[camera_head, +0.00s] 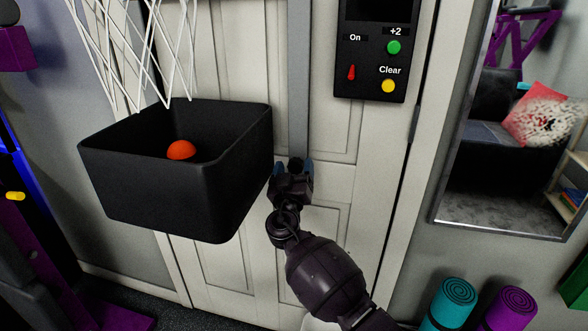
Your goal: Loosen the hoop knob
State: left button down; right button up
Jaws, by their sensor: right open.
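A grey vertical post (299,80) runs down the front of the white door, right of the black bin. At its lower end a small dark knob (296,164) shows between the fingertips of my right gripper (293,169). The right gripper is open, with one blue-tipped finger on each side of the knob. I cannot tell whether the fingers touch it. The white hoop net (150,50) hangs at the upper left, above the bin. The hoop's rim is out of view. My left gripper is not in view.
The black bin (150,190) holds an orange ball (181,150) and stands close to the left of my right gripper. A black control panel (371,60) with buttons is at the upper right. A mirror (510,228) and rolled mats (450,304) are farther right.

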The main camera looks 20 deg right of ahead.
jog(key=c, duration=0.9)
